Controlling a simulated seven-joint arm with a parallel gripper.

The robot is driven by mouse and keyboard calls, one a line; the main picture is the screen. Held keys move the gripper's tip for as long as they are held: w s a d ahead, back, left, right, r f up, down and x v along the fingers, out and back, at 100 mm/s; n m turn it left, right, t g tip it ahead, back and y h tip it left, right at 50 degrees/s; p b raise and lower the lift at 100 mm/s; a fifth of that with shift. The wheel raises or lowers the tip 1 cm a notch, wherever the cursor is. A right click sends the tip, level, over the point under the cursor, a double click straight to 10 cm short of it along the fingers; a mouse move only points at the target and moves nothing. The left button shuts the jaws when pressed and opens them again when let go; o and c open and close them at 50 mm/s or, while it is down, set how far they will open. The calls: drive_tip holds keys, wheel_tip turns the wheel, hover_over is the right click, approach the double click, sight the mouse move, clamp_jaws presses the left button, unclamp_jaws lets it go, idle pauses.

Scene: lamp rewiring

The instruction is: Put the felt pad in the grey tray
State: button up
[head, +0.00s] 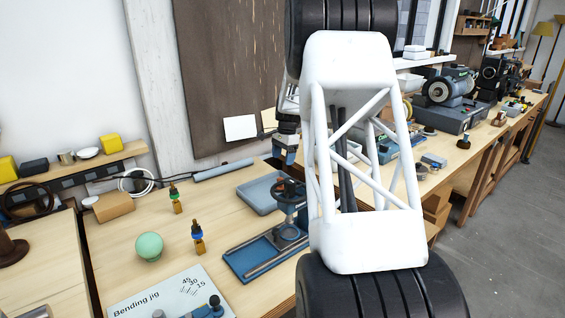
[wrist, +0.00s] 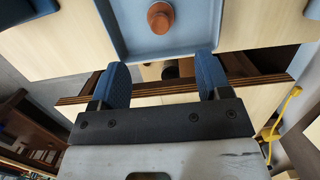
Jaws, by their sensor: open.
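The tray (head: 262,194), blue-grey and shallow, lies on the wooden bench behind the blue press in the head view. It also fills the top middle of the wrist view (wrist: 200,28). A round reddish-brown piece (wrist: 159,17) shows within the tray's outline there; I cannot tell whether it is the felt pad. No other piece is clearly the pad. My gripper (wrist: 162,64) is open, its two blue fingers apart with nothing held between them, near the tray's edge. In the head view the gripper (head: 287,152) is partly hidden by my arm.
The blue press (head: 265,255) with its handwheel stands in front of the tray. A green ball (head: 149,246), two small bottles (head: 198,238) and a bending jig board (head: 165,297) are to the left. A grey-blue bar (head: 223,169) lies behind.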

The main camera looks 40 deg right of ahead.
drive_tip(key=shift+r, duration=0.1)
idle(0.7)
drive_tip(key=s+a+r+n, duration=0.3)
drive_tip(key=s+a+r, duration=0.15)
drive_tip(key=a, duration=0.45)
drive_tip(key=s+a+r+n+t+h, duration=0.1)
drive_tip(key=s+a+r+n, duration=0.25)
drive_tip(key=s+a, duration=0.45)
drive_tip(key=s+a+r+n, duration=0.25)
drive_tip(key=a+r, duration=0.25)
drive_tip(key=a, duration=0.6)
drive_tip(key=s+a+f+n, duration=0.1)
drive_tip(key=s+a+n, duration=0.2)
drive_tip(key=s, duration=0.6)
drive_tip(key=s+a+f+n+t, duration=0.1)
drive_tip(key=s+a+n, duration=0.2)
drive_tip(key=s+a, duration=0.5)
drive_tip(key=s+a+n, duration=0.2)
drive_tip(key=s+a, duration=0.4)
drive_tip(key=s, duration=0.4)
drive_tip(key=shift+s+f+n+t+h, duration=0.25)
drive_tip(key=shift+f+n+t+h, duration=0.05)
drive_tip(key=shift+f+n+h, duration=0.1)
